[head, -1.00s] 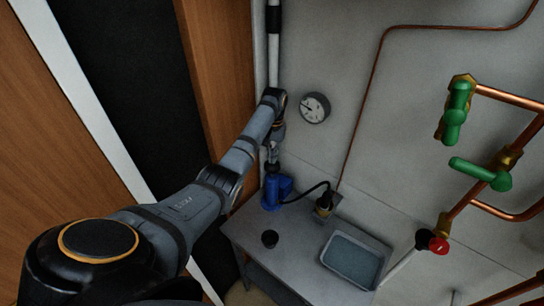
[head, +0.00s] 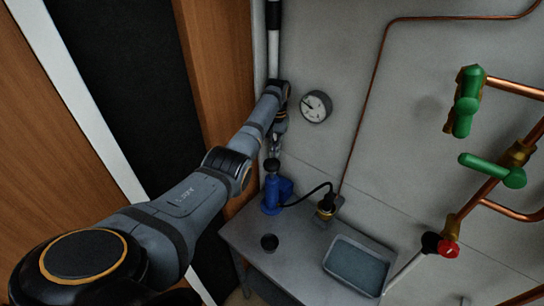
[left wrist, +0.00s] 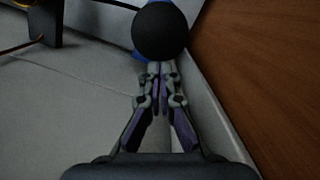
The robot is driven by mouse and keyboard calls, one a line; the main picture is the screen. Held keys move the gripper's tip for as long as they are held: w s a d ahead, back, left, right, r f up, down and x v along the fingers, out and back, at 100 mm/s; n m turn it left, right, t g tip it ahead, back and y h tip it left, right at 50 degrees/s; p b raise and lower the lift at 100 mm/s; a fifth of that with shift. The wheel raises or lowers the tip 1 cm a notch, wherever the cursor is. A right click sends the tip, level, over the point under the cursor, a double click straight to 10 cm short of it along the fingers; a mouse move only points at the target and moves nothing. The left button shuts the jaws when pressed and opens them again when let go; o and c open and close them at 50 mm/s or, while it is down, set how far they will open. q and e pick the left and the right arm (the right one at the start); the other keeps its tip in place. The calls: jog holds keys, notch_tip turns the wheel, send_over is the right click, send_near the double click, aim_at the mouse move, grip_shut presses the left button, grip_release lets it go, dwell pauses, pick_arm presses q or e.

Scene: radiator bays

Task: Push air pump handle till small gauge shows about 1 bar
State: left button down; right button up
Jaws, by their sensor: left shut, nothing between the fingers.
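The blue air pump (head: 271,194) stands on the grey table below my left gripper. Its round black handle knob (head: 271,165) is at the top of the pump, and it fills the top middle of the left wrist view (left wrist: 160,33). My left gripper (head: 274,150) is shut and empty, just above the knob. Its fingertips show together in the left wrist view (left wrist: 161,70), in front of the knob; I cannot tell whether they touch it. The small round white gauge (head: 315,106) is on the wall; its needle points to the upper left, but the numbers are too small to read.
A black hose (head: 308,194) runs from the pump to a brass-and-black fitting (head: 326,207). A black cup (head: 269,242) and a grey tray (head: 357,264) are on the table (head: 302,258). Copper pipes with green valve handles (head: 466,112) are at the right.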

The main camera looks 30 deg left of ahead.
pick_arm(q)
notch_tip(320, 180, up, 11)
jog(key=w, duration=0.1)
jog(key=shift+a, duration=0.15)
jog(key=shift+w+f, duration=0.1)
dwell(1.2)
